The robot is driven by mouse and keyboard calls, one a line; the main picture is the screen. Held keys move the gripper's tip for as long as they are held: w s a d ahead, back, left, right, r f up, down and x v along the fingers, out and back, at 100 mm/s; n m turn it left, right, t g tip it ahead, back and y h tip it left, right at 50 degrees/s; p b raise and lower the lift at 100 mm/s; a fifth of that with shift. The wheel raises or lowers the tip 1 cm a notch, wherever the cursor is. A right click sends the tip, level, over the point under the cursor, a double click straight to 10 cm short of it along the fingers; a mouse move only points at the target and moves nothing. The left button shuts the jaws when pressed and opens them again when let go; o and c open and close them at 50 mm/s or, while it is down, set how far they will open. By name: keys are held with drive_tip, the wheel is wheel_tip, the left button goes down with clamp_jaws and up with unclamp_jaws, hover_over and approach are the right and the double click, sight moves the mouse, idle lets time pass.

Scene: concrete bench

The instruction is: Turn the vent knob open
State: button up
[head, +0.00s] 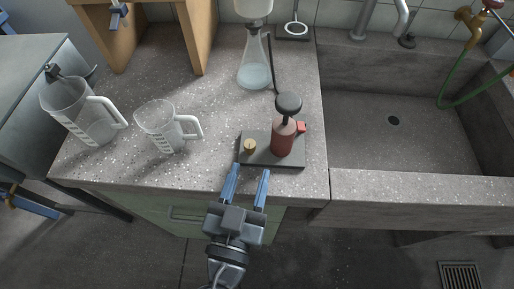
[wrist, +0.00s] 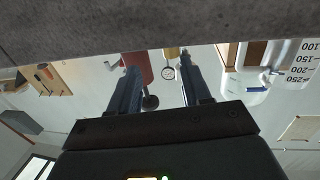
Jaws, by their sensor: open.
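A small brass knob (head: 250,146) stands on the left part of a dark base plate (head: 292,160) near the bench's front edge. I take it as the vent knob; its turn position is too small to tell. Right of it on the plate stands a dark red cylinder (head: 283,140) with a black ball top (head: 288,104). My gripper (head: 250,172) is open and empty, in front of the plate, its fingers pointing at the knob. In the upside-down wrist view, the brass knob (wrist: 172,52) shows between the fingers (wrist: 159,65), with the red cylinder (wrist: 137,65) beside and partly behind one finger.
Two clear measuring jugs (head: 92,120) (head: 165,132) stand on the left of the bench. A flask (head: 255,65) of pale liquid stands behind the plate. A wooden stand (head: 198,35) is at the back. A sink (head: 425,130) lies to the right. Bench between jugs and plate is clear.

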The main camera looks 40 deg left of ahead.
sight(248, 150)
drive_tip(key=shift+s+a, duration=0.4)
drive_tip(key=shift+a, duration=0.15)
drive_tip(key=shift+w+a+r, duration=0.1)
drive_tip(key=shift+a+r, duration=0.05)
drive_tip(key=shift+a, duration=0.05)
drive_tip(key=p+x, duration=0.2)
drive_tip(key=x, duration=0.5)
drive_tip(key=shift+w+a, duration=0.1)
drive_tip(key=shift+w, duration=0.05)
drive_tip(key=shift+c, duration=0.2)
clamp_jaws()
